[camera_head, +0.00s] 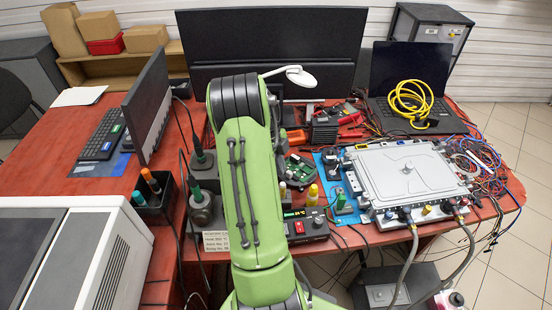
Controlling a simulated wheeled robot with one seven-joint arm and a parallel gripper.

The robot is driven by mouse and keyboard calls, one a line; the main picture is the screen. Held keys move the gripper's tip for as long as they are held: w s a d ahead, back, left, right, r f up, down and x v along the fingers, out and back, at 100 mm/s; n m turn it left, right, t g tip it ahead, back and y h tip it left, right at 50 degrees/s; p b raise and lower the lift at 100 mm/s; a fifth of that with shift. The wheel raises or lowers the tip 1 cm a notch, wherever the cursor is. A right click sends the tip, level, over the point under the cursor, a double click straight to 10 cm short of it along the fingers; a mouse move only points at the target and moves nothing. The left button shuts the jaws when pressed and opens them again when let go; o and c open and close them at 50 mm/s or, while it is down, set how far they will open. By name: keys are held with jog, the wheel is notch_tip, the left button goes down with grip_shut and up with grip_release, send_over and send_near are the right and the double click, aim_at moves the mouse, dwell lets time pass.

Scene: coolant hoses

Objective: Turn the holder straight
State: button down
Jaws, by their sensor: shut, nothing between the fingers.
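A black box-shaped holder (155,214) stands on the red bench left of my arm, with an orange-handled and a green-handled tool upright in it. It looks slightly turned against the bench edge. It is the only thing here that I can take for the holder, though the view does not settle this. My green arm rises through the middle of the view and bends over at a dark joint at the top. My gripper is hidden behind the arm, so its place relative to the holder cannot be seen.
Dark stands with green-tipped tools (202,207) are close right of the holder. A monitor (148,105) and keyboard (101,140) are behind it; a white-grey machine (105,250) is in front. A silver unit (405,172) with hoses and wires fills the right bench.

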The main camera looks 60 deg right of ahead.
aim_at(312, 177)
jog(key=x, duration=0.2)
jog(key=shift+f, duration=0.3)
jog(key=s, duration=0.2)
jog(key=s+b, duration=0.1)
jog(key=s, duration=0.1)
jog(key=shift+a+f, duration=0.2)
jog(key=shift+f, duration=0.1)
jog(key=shift+s+d+n+h+b, duration=0.15)
jog(key=shift+s+n+h+b, duration=0.25)
jog(key=shift+n, duration=0.4)
jog(key=shift+s+d+n+b, duration=0.2)
jog(key=shift+s+n+b, duration=0.3)
jog(key=shift+s+n, duration=0.4)
jog(key=shift+s+d+n+h+b, duration=0.35)
jog(key=shift+s+n+h, duration=0.05)
jog(key=shift+n, duration=0.6)
jog(key=shift+s+d+n+t+h+b, duration=0.3)
jog(key=shift+s+d+n, duration=0.2)
jog(key=shift+n, duration=0.6)
jog(key=shift+s+d, duration=0.3)
jog(key=shift+d, duration=0.05)
